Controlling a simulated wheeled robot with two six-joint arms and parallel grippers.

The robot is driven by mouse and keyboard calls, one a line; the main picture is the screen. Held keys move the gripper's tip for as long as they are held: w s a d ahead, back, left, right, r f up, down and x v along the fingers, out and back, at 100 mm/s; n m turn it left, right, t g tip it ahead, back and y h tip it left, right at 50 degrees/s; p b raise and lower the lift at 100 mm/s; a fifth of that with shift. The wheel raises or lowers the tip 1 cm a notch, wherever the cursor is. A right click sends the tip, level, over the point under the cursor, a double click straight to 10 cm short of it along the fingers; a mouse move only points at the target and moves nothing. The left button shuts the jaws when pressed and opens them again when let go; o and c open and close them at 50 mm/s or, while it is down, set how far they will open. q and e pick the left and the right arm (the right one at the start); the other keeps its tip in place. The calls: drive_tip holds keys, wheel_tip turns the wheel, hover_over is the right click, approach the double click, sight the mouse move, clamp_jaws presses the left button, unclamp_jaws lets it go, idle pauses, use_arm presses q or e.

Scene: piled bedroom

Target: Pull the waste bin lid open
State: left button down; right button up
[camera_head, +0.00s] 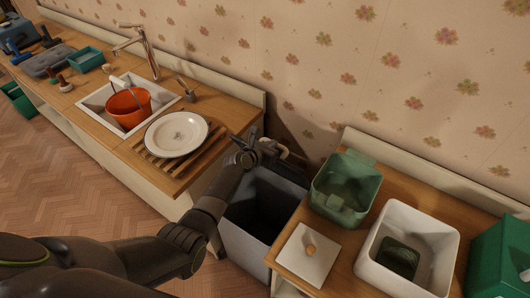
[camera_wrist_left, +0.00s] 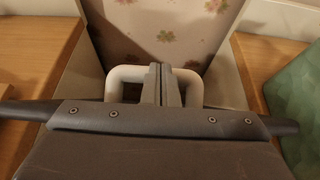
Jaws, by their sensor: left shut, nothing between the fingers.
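The grey waste bin (camera_head: 243,248) stands in the gap between two wooden counters. A pale loop handle (camera_head: 277,149) shows at the bin's back, near the wall. My left gripper (camera_head: 256,143) is at this handle, its fingers shut and empty. In the left wrist view the shut fingers (camera_wrist_left: 166,84) overlap the middle of the white handle (camera_wrist_left: 124,75); I cannot tell whether they touch it. My right gripper is out of view.
On the right counter are a green bin (camera_head: 345,187), a white board with a knob (camera_head: 308,257) and a white tub (camera_head: 445,236). The left counter holds a plate on a rack (camera_head: 176,134) and a sink with an orange bucket (camera_head: 128,108). The flowered wall is close behind.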

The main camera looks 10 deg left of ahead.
use_arm(q)
drive_tip(key=shift+w+d, duration=0.35)
drive_tip(key=shift+w, duration=0.55)
